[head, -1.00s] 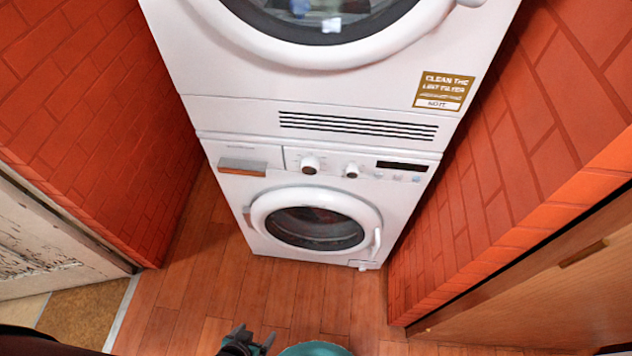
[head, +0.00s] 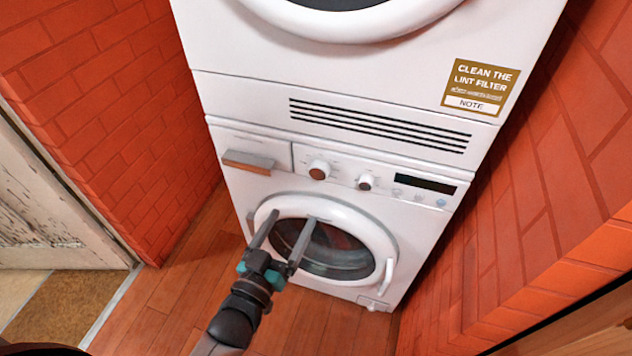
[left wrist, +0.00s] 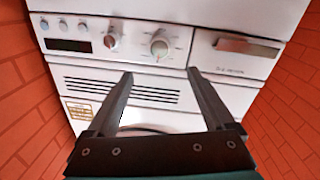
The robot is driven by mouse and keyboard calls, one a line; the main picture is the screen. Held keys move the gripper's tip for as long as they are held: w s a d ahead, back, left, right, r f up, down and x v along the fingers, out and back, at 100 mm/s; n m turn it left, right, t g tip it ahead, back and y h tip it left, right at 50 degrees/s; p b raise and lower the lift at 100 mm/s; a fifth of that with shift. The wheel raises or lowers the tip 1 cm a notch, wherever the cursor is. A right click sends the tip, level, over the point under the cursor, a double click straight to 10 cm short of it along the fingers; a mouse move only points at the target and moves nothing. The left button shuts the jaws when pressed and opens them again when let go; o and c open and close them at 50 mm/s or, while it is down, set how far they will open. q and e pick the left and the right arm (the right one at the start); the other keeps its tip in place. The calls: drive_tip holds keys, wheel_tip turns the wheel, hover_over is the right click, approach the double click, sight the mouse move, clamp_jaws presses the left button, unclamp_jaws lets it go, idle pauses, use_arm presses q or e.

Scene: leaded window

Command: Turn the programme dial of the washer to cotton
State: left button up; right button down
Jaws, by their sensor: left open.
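The white washer (head: 232,188) stands below a second white machine. Its larger dial (head: 319,170), next to the drawer, has a round white knob; it also shows in the left wrist view (left wrist: 160,46), where faint markings surround it. A smaller knob (head: 365,182) sits to its right in the head view. I cannot read either setting. My left gripper (head: 290,220) is open and empty, in front of the washer door and lower in the picture than the dials. In the left wrist view its fingers (left wrist: 160,76) point towards the panel, apart from the larger dial. My right gripper is not in view.
The drawer (head: 249,162) is left of the dials, and a dark display (head: 425,184) is right of them. The round door (head: 385,235) is closed. Red brick walls (head: 100,110) stand close on both sides. The wood floor (head: 180,290) in front is clear.

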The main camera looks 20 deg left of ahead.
sight(317, 175)
use_arm(q)
drive_tip(key=w+b, duration=0.1)
drive_tip(key=w, duration=0.2)
drive_tip(key=w+b, duration=0.1)
drive_tip(key=w, duration=0.3)
drive_tip(key=w+d+b, duration=0.1)
drive_tip(key=w, duration=0.3)
drive_tip(key=shift+w+d+f, duration=0.1)
drive_tip(key=shift+w+f, duration=0.05)
drive_tip(key=shift+w, duration=0.05)
drive_tip(key=shift+w+d, duration=0.1)
drive_tip(key=shift+w, duration=0.6)
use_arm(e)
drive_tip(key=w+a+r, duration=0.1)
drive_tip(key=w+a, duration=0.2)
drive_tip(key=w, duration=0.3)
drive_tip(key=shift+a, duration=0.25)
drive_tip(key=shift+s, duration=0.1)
use_arm(q)
drive_tip(key=c, duration=1.4)
